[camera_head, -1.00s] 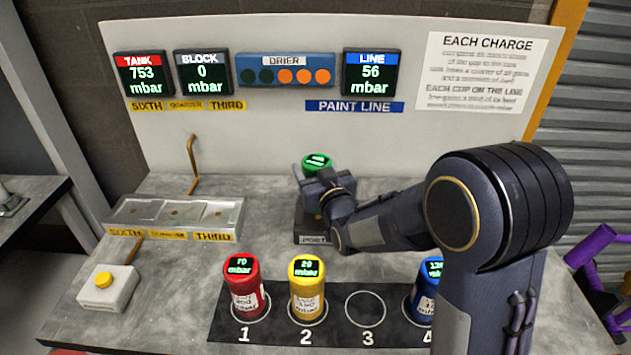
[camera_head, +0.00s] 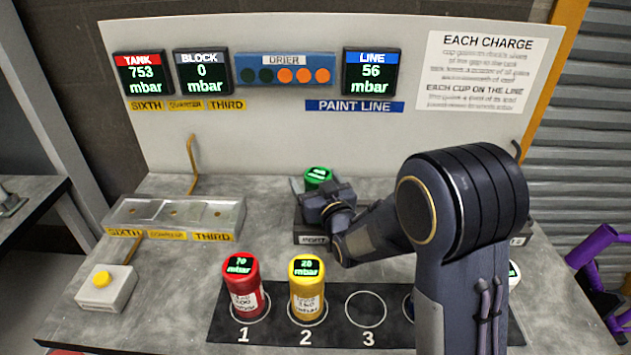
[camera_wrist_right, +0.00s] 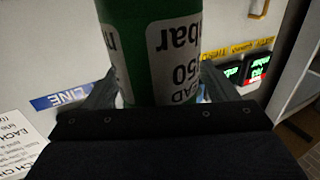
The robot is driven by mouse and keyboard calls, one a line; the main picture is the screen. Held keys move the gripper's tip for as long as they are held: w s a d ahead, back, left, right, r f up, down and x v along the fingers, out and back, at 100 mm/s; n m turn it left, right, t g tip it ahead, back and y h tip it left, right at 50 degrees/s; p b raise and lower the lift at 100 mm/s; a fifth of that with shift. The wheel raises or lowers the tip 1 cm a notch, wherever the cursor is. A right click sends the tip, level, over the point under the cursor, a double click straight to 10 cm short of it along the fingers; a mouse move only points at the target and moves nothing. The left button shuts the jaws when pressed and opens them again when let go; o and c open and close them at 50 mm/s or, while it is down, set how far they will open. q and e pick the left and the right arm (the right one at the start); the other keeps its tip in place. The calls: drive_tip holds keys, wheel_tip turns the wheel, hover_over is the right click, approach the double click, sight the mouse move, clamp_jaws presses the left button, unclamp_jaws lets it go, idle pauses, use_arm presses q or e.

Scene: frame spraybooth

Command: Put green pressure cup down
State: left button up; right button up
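The green pressure cup (camera_head: 318,175) is in my right gripper (camera_head: 326,200), above and behind the dark block marked PORT (camera_head: 312,239). In the right wrist view the cup's green and white body (camera_wrist_right: 160,50) stands between the two fingers of the gripper (camera_wrist_right: 160,95), which close on its sides. The cup's lower part is hidden behind my gripper in the head view, so I cannot tell whether it touches anything. The numbered rack (camera_head: 338,322) has a bare ring at place 3. My left gripper is not in view.
A red cup (camera_head: 241,288) stands at place 1 and a yellow cup (camera_head: 307,287) at place 2. My right arm hides most of place 4. The upright panel (camera_head: 290,140) stands behind.

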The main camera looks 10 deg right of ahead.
drive_tip(key=shift+r+p, duration=0.25)
drive_tip(key=shift+p, duration=0.1)
drive_tip(key=s+d+b, duration=0.1)
drive_tip(key=s, duration=1.1)
drive_tip(key=shift+d+b, duration=0.15)
drive_tip(key=shift+b, duration=0.2)
